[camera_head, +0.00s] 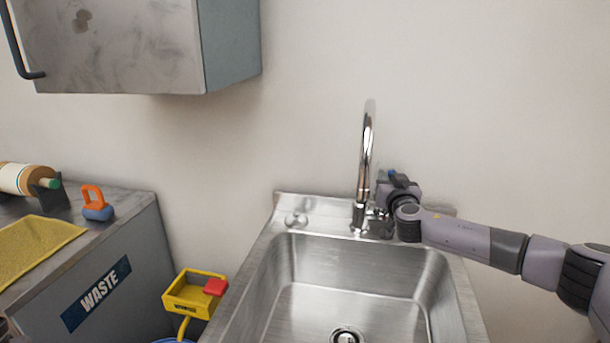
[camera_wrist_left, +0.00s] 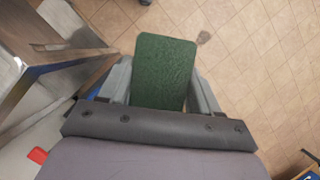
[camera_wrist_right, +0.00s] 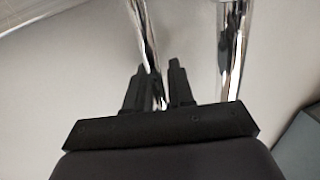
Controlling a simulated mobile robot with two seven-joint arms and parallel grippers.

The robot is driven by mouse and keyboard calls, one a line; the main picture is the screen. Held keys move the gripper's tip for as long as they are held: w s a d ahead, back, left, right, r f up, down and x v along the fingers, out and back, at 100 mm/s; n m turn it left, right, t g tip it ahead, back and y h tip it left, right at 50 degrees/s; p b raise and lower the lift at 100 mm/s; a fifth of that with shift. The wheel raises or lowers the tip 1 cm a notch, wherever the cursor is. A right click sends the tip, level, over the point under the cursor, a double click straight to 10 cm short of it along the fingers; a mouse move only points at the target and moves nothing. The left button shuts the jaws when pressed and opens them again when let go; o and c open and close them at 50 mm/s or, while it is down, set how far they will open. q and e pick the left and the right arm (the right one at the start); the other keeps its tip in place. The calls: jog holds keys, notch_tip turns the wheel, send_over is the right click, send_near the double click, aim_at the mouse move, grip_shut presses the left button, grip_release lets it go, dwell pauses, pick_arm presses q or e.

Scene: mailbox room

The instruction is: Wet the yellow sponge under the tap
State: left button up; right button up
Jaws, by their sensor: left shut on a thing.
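My left gripper (camera_wrist_left: 162,92) is shut on a flat rectangular pad with a dark green face (camera_wrist_left: 165,70), taken to be the sponge; no yellow side shows. The left gripper and pad are outside the head view. The chrome tap (camera_head: 366,150) stands upright at the back of the steel sink (camera_head: 290,262). My right gripper (camera_head: 385,212) is at the tap's base, on its right side. In the right wrist view its two fingers (camera_wrist_right: 160,84) stand apart, with a chrome bar (camera_wrist_right: 157,98) showing between them; contact cannot be told. No water shows.
A grey waste counter (camera_head: 125,255) on the left holds a yellow cloth (camera_head: 35,245), an orange-and-blue object (camera_head: 97,205) and a roll (camera_head: 25,180). A yellow tray (camera_head: 185,300) stands between counter and sink. A wall cabinet (camera_head: 110,50) hangs above left. The basin is empty.

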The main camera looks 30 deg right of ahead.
grip_shut()
pick_arm(q)
jog(key=shift+f+b, duration=0.35)
pick_arm(e)
jog(key=b, duration=0.4)
jog(key=shift+s+a+f+t, duration=0.3)
jog(key=shift+s+f+t, duration=0.05)
jog(key=shift+t, duration=0.05)
jog(key=shift+s+a+r+h+b, duration=0.15)
jog(key=shift+r+h+b, duration=0.15)
jog(key=shift+b, duration=0.45)
pick_arm(q)
notch_tip(320, 180, down, 6)
jog(key=shift+r, duration=0.25)
pick_arm(e)
jog(key=shift+r, duration=0.1)
jog(key=shift+o, duration=2.2)
grip_release()
